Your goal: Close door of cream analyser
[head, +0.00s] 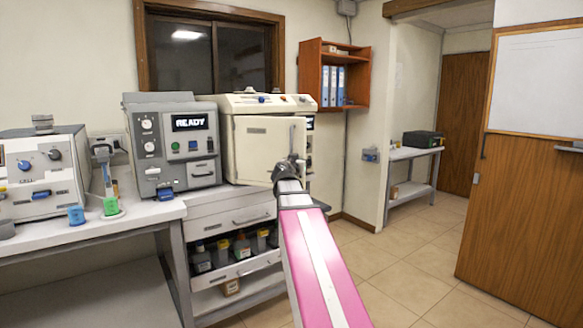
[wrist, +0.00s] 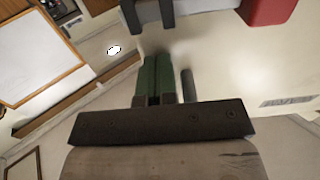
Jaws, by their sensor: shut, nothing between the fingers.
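The cream analyser (head: 268,101) stands at the right end of the counter. Its cream door (head: 258,148) has a small label at the upper left and an upright grey handle by its right edge. The door appears to stand out from the body, but how far is unclear. My gripper (head: 289,168) is in front of the door's right part, near the handle's lower end. In the wrist view, my gripper (wrist: 153,78) has its green fingers together and empty. A grey bar (wrist: 187,84), likely the handle, is just beside them; contact is unclear. A cream labelled surface (wrist: 286,102) lies right.
A grey analyser (head: 172,143) reading READY stands left of the cream one. Below is a rack with drawers and dark bottles (head: 221,252). Open tiled floor (head: 400,270) lies to the right. A red wooden shelf (head: 312,75) with blue binders hangs behind.

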